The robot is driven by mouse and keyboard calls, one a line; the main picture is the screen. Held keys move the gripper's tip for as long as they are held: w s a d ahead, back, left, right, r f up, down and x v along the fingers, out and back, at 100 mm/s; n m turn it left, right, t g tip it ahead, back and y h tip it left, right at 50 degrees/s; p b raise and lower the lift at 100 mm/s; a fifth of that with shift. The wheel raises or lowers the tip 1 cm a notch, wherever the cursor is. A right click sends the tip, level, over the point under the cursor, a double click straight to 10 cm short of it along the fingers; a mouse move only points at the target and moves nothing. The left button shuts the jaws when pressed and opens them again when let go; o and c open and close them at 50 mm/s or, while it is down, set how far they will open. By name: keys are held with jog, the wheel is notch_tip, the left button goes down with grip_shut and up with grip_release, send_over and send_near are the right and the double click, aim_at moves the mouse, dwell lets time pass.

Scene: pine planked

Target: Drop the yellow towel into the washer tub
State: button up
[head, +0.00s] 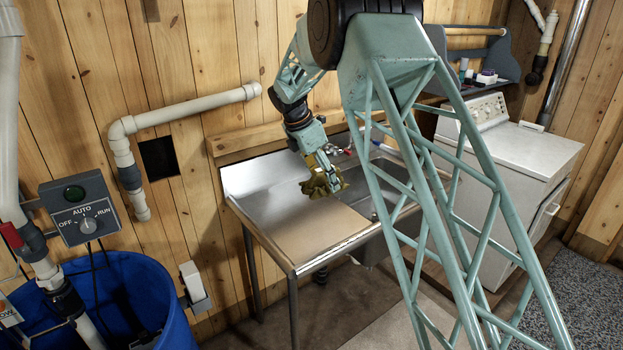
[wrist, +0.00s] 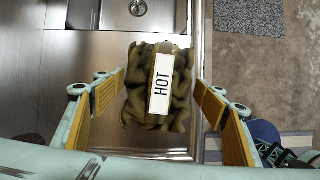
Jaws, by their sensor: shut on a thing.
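The yellow towel (head: 324,180), crumpled and olive-yellow, hangs from my gripper (head: 318,166) above the metal sink counter in the head view. In the wrist view, the towel (wrist: 138,112) is bunched between the two fingers of my gripper (wrist: 160,98), one on each side. A white machine (head: 535,150) with a control panel stands at the right in the head view. No tub opening shows on it. A blue tub (head: 178,322) stands at the lower left.
A white pipe (head: 190,115) runs along the plank wall. A grey control box (head: 82,207) stands above the blue tub. A shelf with bottles (head: 468,77) hangs above the machine.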

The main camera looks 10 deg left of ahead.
jog(key=s+d+m+g+b, duration=0.1)
jog(key=s+d+m+g, duration=0.1)
jog(key=s+d+m, duration=0.3)
jog(key=s+d+m+g+y+b, duration=0.1)
jog(key=s+d+m+g, duration=0.1)
jog(key=s+d+m, duration=0.3)
jog(key=s+d+m+g+y, duration=0.1)
jog(key=s+d+m+g, duration=0.2)
jog(key=d+m, duration=0.9)
jog(key=shift+s+d+f+b, duration=0.4)
jog(key=shift+s+d, duration=1.05)
jog(key=shift+d, duration=0.95)
